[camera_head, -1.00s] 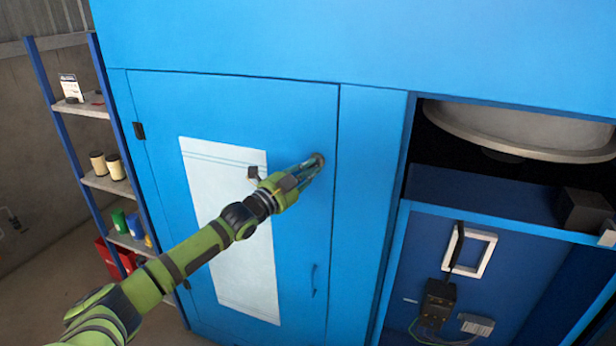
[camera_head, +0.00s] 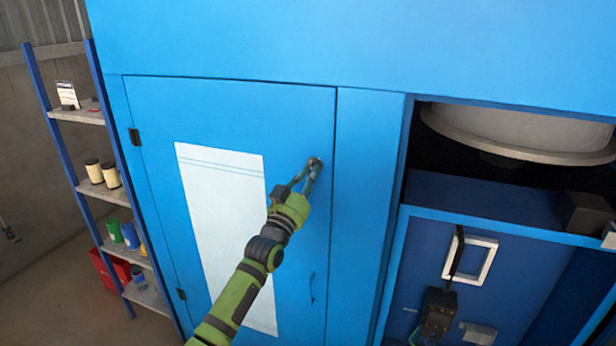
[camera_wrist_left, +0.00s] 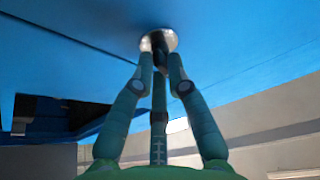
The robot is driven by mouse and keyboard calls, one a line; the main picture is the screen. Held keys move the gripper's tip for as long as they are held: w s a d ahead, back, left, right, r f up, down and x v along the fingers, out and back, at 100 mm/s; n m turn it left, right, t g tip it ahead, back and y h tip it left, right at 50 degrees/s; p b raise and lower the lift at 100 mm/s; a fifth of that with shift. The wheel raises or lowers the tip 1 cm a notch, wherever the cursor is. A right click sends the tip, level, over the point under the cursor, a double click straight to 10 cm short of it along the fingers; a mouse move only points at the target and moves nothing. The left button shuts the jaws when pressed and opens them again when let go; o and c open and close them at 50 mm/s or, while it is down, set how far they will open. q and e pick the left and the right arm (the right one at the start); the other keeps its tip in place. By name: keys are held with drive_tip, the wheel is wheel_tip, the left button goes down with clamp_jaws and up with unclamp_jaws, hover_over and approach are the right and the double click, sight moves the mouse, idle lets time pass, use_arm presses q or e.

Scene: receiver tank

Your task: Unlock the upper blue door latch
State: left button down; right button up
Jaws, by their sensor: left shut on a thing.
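The blue door (camera_head: 300,120) is closed flush in the front of the big blue cabinet. Its upper latch (camera_head: 315,163) is a small round metal fitting near the door's upper right edge. My left gripper (camera_head: 309,176) is at the latch with its fingers shut on it. In the left wrist view the fingers (camera_wrist_left: 160,65) close around a dark piece at the centre of the latch's round silvery plate (camera_wrist_left: 158,40). The fingers hide part of the latch. My right gripper is in neither view.
A lower door handle (camera_head: 312,288) sits below the latch. A white panel (camera_head: 225,220) is on the door, and hinges (camera_head: 135,137) are at its left edge. A shelf (camera_head: 102,190) with cans stands left. An open bay (camera_head: 480,190) is at right.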

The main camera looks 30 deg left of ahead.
use_arm(q)
drive_tip(key=shift+d+r+n+y+p, duration=0.15)
drive_tip(key=shift+n+y, duration=0.4)
drive_tip(key=shift+n, duration=0.65)
drive_tip(key=shift+a+f+n+y+p, duration=0.15)
drive_tip(key=shift+n+y, duration=0.4)
drive_tip(key=shift+n, duration=0.65)
drive_tip(key=shift+d+r, duration=0.1)
drive_tip(key=c, duration=1.2)
unclamp_jaws()
drive_tip(key=v, duration=1.2)
drive_tip(key=shift+d, duration=0.15)
